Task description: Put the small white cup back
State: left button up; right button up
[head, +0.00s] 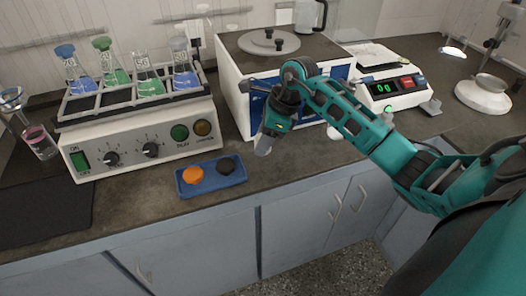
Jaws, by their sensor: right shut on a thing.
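My right gripper (268,134) hangs pointing down in front of the white box-shaped machine, above the bench's front part. It is shut on a small pale thing (263,146) at its fingertips, which looks like the small white cup; the fingers hide most of it. Another small white rounded thing (333,132) shows just below my right forearm, partly covered by it; I cannot tell what it is. My left gripper is not in view.
A blue tray (212,187) with an orange and a black disc lies left of the gripper. A shaker (150,142) with several flasks stands at the left. The white machine (233,95) is behind, the balance (393,103) right. Bare bench (300,160) lies in front.

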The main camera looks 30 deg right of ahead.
jog(key=shift+f, duration=2.15)
jog(key=shift+f, duration=0.1)
jog(key=o, duration=1)
